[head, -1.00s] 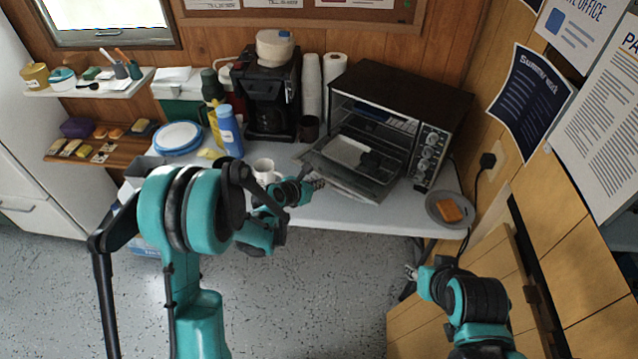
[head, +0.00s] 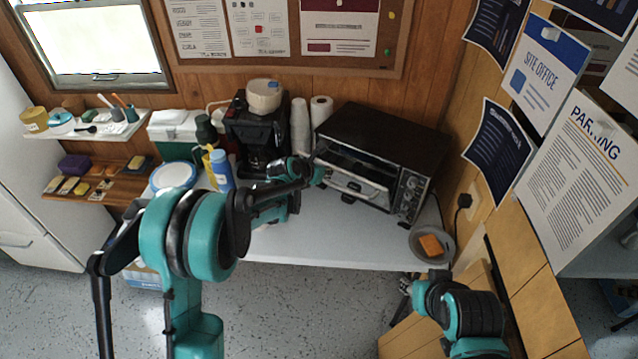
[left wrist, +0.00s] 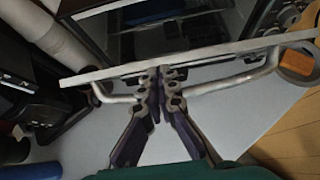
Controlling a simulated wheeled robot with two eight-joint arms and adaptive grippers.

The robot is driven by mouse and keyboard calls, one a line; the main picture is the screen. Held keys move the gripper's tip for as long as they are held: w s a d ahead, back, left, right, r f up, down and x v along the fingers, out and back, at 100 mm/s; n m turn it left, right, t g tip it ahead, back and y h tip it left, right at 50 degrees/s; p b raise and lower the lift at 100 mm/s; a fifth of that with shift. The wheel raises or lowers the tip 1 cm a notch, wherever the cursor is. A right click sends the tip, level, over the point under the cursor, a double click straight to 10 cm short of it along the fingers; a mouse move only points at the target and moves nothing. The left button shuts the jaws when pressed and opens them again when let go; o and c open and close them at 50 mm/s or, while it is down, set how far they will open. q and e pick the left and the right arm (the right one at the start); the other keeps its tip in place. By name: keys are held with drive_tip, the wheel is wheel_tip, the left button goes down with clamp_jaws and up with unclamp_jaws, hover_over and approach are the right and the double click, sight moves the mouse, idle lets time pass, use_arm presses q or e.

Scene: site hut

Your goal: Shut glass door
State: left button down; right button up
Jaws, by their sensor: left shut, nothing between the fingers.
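The toaster oven (head: 385,135) stands at the back right of the table. Its glass door (head: 358,188) is raised most of the way but looks still tilted out, with a dark gap above its edge. My left gripper (head: 322,174) is shut and empty at the left part of the door front. In the left wrist view the shut fingertips (left wrist: 160,76) are at the silver door handle (left wrist: 232,84), below the door's pale edge (left wrist: 200,54); whether they touch is unclear. My right gripper (head: 404,285) is low, in front of the table, its fingers too small to judge.
A grey plate with an orange sponge-like block (head: 431,245) lies right of the oven. The table front (head: 330,245) is clear.

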use_arm(q)
drive_tip(key=w+d+r+p, duration=0.2)
drive_tip(key=w+d+r, duration=0.1)
drive_tip(key=w, duration=0.5)
drive_tip(key=shift+w+d+r, duration=0.2)
drive_tip(key=shift+w+d, duration=0.1)
drive_tip(key=shift+d, duration=0.55)
drive_tip(key=s+a+r+m+y, duration=0.1)
drive_tip(key=s+a+r+m, duration=0.35)
drive_tip(key=s, duration=0.45)
drive_tip(key=s+a+r+m, duration=0.35)
drive_tip(key=s+r, duration=0.25)
drive_tip(key=s, duration=0.4)
drive_tip(key=s+a+f+m+y, duration=0.1)
drive_tip(key=s+a+f+m, duration=0.1)
drive_tip(key=s+m, duration=0.5)
drive_tip(key=s+a+f+m+g+y+b, duration=0.1)
drive_tip(key=s+a+f+m, duration=0.2)
drive_tip(key=s, duration=0.9)
drive_tip(key=s+a+f+m+g+y+b, duration=0.1)
drive_tip(key=s+a+m, duration=0.4)
drive_tip(key=s+m, duration=0.5)
wheel_tip(320, 180, down, 2)
drive_tip(key=shift+s+a+f+m+y, duration=0.25)
drive_tip(key=shift+m+y, duration=0.35)
drive_tip(key=shift+m, duration=0.5)
